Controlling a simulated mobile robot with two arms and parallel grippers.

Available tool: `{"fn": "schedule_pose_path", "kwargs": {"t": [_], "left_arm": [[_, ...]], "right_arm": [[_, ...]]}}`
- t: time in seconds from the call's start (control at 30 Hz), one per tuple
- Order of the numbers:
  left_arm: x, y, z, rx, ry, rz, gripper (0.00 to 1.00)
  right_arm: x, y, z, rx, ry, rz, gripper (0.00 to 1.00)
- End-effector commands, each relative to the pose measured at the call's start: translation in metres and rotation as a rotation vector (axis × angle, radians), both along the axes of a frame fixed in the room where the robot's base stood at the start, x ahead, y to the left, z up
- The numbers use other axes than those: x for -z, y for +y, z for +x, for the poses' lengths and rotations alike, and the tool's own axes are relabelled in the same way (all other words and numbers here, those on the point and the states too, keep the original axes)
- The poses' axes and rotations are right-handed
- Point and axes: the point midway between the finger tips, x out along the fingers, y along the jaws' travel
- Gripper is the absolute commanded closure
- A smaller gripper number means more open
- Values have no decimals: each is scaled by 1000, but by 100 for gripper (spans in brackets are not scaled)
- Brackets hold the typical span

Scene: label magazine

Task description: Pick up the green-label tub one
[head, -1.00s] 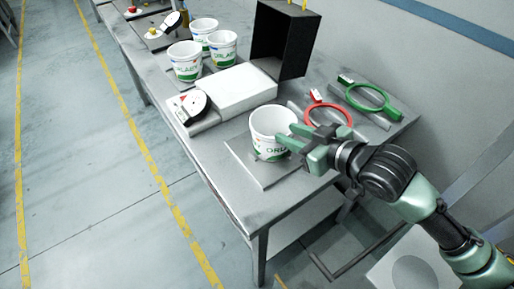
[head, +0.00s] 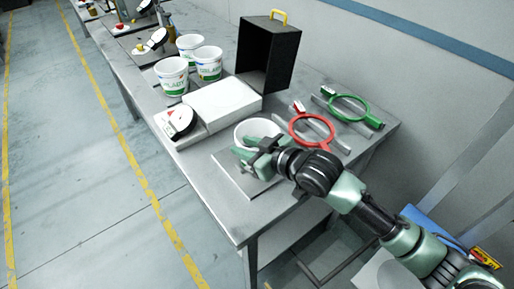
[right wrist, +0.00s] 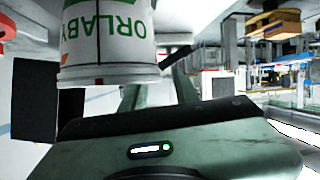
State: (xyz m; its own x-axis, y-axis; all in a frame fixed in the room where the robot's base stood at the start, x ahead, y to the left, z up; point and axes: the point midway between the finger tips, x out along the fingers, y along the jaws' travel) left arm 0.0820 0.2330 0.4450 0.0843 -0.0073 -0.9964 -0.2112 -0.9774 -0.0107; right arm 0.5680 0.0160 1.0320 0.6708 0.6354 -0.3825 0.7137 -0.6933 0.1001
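A white tub with a green label (head: 258,128) stands on a grey plate near the table's front corner. My right gripper (head: 250,148) is in front of it in the head view and hides most of its lower part. The right wrist view shows the tub (right wrist: 108,35) upside down at the upper left, with green lettering. The two fingers (right wrist: 158,92) show spread apart there, beside and partly behind the tub. I see no clear grip on it. My left gripper is out of view.
A white block (head: 222,103) and a round dial-like device (head: 178,122) lie left of the tub. A black open box (head: 266,55) stands behind. A red ring tool (head: 296,120) and a green ring tool (head: 371,115) lie to the right.

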Motion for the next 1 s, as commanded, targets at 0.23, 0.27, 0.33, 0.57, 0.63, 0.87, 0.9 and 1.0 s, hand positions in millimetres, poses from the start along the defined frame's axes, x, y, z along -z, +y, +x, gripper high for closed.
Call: {"fn": "schedule_pose_path", "kwargs": {"t": [0.23, 0.27, 0.33, 0.57, 0.63, 0.87, 0.9, 1.0], "left_arm": [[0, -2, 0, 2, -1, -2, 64], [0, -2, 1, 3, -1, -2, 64], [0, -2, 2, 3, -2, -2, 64], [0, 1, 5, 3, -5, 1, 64], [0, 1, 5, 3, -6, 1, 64], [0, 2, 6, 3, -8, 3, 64], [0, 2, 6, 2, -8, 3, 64], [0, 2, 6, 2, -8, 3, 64]], "right_arm": [[0, 0, 0, 0, 0, 0, 100], [0, 0, 0, 0, 0, 0, 100], [0, 0, 0, 0, 1, 1, 100], [0, 0, 0, 0, 1, 1, 100], [0, 0, 0, 0, 1, 1, 100], [0, -1, 0, 0, 1, 0, 100], [1, -1, 0, 0, 1, 0, 100], [1, -1, 0, 0, 1, 0, 100]]}}
